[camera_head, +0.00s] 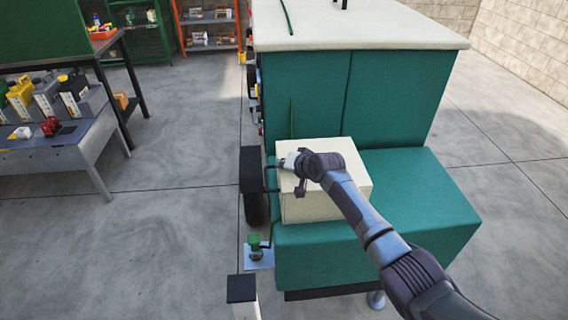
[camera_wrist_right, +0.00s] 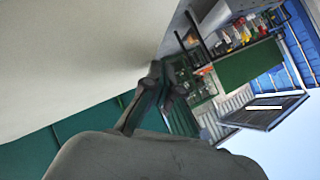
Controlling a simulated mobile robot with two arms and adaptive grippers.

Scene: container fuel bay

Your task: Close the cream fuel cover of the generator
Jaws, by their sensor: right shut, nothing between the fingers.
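The generator (camera_head: 394,98) has a green body and a cream roof. A cream box-shaped cover (camera_head: 345,163), which I take for the fuel cover, stands on its lower green deck. I cannot tell whether it is fully closed. My right gripper (camera_head: 284,163) is at the cover's upper left edge, with my wrist over its top; contact is unclear. In the right wrist view the gripper's fingers (camera_wrist_right: 160,88) are together and empty, beside a large cream surface (camera_wrist_right: 75,60). My left gripper is out of view.
A grey bench (camera_head: 45,150) with several containers stands at the left. Shelves (camera_head: 208,25) stand at the back. A black post (camera_head: 252,172) and a small green fitting (camera_head: 256,245) are left of the deck. The floor between bench and generator is clear.

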